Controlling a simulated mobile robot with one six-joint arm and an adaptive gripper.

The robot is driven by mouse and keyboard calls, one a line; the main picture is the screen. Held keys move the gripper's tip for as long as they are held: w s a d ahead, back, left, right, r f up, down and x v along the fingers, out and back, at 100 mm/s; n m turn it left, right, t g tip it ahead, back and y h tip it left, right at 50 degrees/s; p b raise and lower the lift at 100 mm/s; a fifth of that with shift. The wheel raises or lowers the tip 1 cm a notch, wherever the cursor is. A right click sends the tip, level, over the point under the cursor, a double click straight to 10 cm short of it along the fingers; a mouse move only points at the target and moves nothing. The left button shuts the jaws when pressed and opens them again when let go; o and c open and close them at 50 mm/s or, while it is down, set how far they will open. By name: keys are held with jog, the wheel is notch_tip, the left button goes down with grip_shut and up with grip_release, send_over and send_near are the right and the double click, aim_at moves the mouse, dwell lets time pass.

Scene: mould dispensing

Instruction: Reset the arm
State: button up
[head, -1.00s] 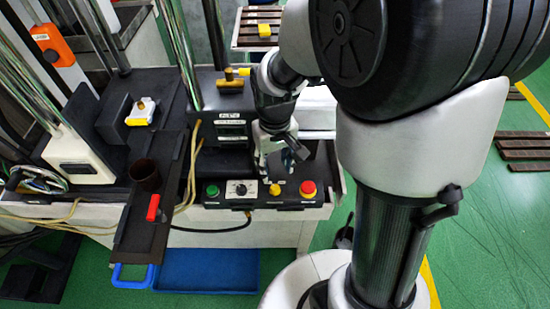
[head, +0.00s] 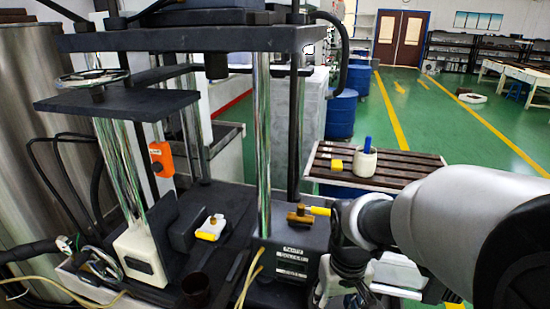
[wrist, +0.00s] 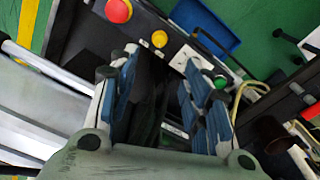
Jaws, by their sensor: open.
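My arm reaches in from the right of the head view, and its wrist end is at the lower middle, partly cut off by the bottom edge. In the wrist view my gripper (wrist: 163,75) is open, with blue-padded fingers apart and nothing between them. Beyond the fingers lies the control panel, with a red button (wrist: 118,10), a yellow button (wrist: 159,39), a white knob plate (wrist: 185,58) and a green button (wrist: 220,82). No contact with the panel shows.
The press machine (head: 180,40) with upright rods stands left and centre. A slatted table (head: 405,168) holds a white pot (head: 366,161).

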jog(key=s+r+m+t, duration=0.1)
jog(key=s+r+t, duration=0.3)
jog(key=s+r, duration=0.6)
jog(key=s, duration=0.4)
jog(key=shift+r, duration=0.4)
jog(key=shift+w, duration=0.1)
jog(key=shift+c, duration=0.4)
